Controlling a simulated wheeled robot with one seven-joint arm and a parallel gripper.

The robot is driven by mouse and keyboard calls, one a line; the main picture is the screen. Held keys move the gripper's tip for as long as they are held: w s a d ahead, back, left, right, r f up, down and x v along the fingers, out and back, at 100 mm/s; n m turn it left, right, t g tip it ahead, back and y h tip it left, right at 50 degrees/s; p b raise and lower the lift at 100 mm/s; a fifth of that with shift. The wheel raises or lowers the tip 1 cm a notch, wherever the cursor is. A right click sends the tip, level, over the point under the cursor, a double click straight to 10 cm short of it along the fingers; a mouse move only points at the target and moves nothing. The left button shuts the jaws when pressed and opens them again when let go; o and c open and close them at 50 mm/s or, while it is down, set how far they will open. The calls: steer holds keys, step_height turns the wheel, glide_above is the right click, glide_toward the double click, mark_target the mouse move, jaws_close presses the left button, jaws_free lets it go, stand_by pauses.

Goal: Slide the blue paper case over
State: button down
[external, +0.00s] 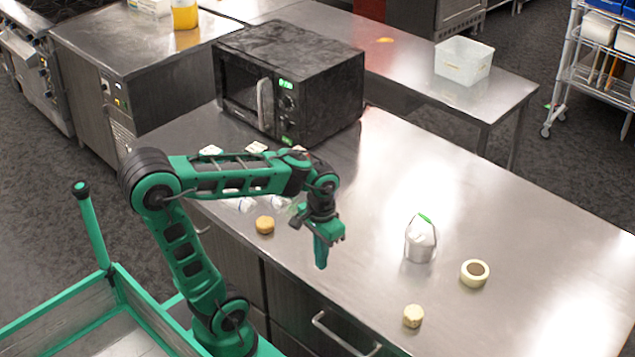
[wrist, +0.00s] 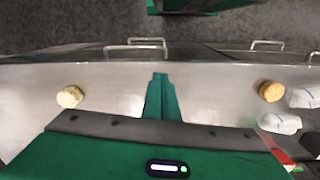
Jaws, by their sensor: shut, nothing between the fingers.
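My gripper (external: 320,264) points down over the front part of the steel counter (external: 370,200), with its fingers together and nothing between them. It also shows shut in the wrist view (wrist: 160,80), near the counter's edge. I cannot pick out a clearly blue paper case. White wrapped pieces with faint bluish marks lie at the right in the wrist view, one higher (wrist: 302,97) and one lower (wrist: 280,123). In the external view such a white piece (external: 245,204) is partly hidden by my arm. They lie apart from my gripper.
A tan round piece (external: 265,225) lies left of my gripper; a paler one (external: 413,316) lies right, near the front edge. A silver-white pouch (external: 420,243) and a cream ring (external: 474,273) stand farther right. A black microwave (external: 290,80) stands behind.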

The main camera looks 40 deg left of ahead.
steer(key=w+a+r+n, duration=0.2)
steer(key=w+a+n, duration=0.35)
steer(key=w, duration=0.45)
steer(key=w+a+r+n, duration=0.1)
steer(key=w+a+n, duration=0.3)
steer(key=w+a, duration=0.45)
steer(key=w+a+n, duration=0.6)
steer(key=w+a, duration=0.3)
steer(key=a, duration=0.2)
steer(key=w+a+f+n, duration=0.1)
steer(key=w+a+n, duration=0.1)
steer(key=a, duration=0.3)
steer(key=w+a+f+n, duration=0.2)
steer(key=a, duration=0.3)
steer(key=f, duration=0.9)
steer(key=shift+s, duration=0.3)
steer(key=shift+d+f, duration=0.1)
steer(key=shift+d, duration=1.85)
